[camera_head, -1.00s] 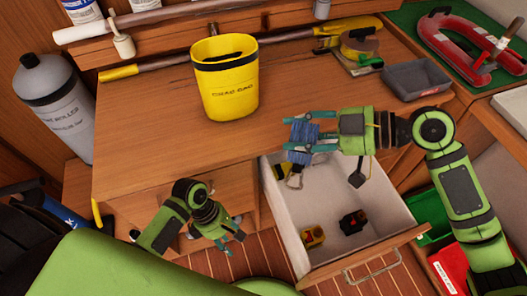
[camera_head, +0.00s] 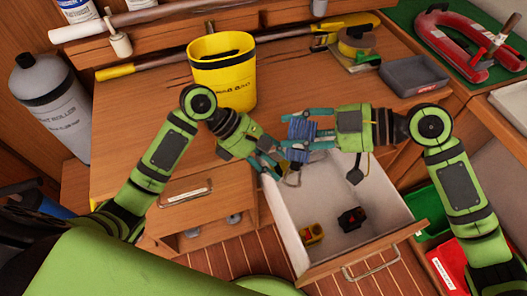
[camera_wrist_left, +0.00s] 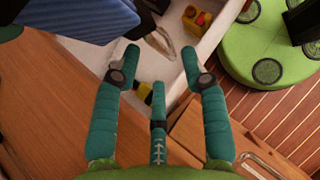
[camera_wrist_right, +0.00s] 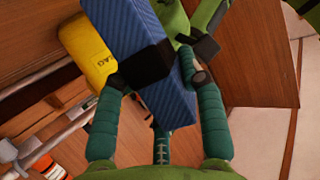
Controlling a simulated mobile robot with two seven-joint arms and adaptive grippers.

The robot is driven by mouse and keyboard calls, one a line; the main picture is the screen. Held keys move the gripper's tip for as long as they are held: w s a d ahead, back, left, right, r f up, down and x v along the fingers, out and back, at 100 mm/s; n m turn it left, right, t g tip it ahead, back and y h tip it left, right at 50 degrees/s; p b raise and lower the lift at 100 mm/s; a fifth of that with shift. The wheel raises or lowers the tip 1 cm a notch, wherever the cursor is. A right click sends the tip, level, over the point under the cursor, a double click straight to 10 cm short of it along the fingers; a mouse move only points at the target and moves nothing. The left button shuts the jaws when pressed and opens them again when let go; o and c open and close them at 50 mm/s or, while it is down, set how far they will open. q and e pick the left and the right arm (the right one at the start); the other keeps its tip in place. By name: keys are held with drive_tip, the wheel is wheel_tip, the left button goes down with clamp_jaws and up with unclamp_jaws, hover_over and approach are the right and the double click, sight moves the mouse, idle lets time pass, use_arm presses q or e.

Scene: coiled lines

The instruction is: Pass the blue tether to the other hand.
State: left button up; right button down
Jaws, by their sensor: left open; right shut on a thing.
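The blue tether (camera_head: 299,129) is a folded blue bundle held over the open drawer. In the right wrist view it shows large, with a black band around it (camera_wrist_right: 143,35). My right gripper (camera_head: 304,131) is shut on it. My left gripper (camera_head: 277,166) is open and empty, just left of and below the bundle in the head view. In the left wrist view the tether (camera_wrist_left: 80,22) lies at the upper left, outside the open fingers (camera_wrist_left: 158,62). A metal hook (camera_wrist_left: 162,40) and a yellow and black piece (camera_wrist_left: 144,92) hang near the fingertips.
The open white drawer (camera_head: 385,226) holds a yellow item (camera_head: 312,233) and a black and red item (camera_head: 351,220). A yellow bucket (camera_head: 222,75) stands on the wooden bench, close behind my left arm. A grey tray (camera_head: 414,76) sits at the right. The bench between is mostly clear.

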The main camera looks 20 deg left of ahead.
sight(296, 179)
use_arm(q)
drive_tip(key=x, duration=0.8)
use_arm(e)
drive_tip(key=shift+r, duration=0.1)
use_arm(q)
clamp_jaws()
use_arm(e)
drive_tip(key=c, duration=0.7)
unclamp_jaws()
